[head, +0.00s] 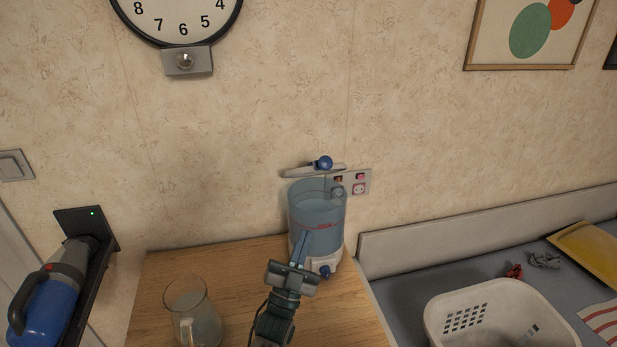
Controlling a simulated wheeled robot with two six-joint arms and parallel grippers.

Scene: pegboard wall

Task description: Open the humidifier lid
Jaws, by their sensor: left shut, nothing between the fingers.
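The humidifier (330,225) stands at the back of the wooden table, with a translucent blue tank on a white base with a blue knob. Its pale lid (298,171), with a round blue knob (323,163), shows above the tank's back rim, and the tank's top looks uncovered. I cannot tell how the lid joins the tank. My left gripper (304,236) is shut and empty, in front of the tank and overlapping it in the picture. Whether its fingers touch the tank is unclear. My right gripper is out of view.
A glass jug (193,312) stands at the table's front left. A wall socket panel (359,183) is behind the humidifier. A white basket (500,308) sits on the grey surface at right. A blue handheld vacuum (48,305) hangs at left.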

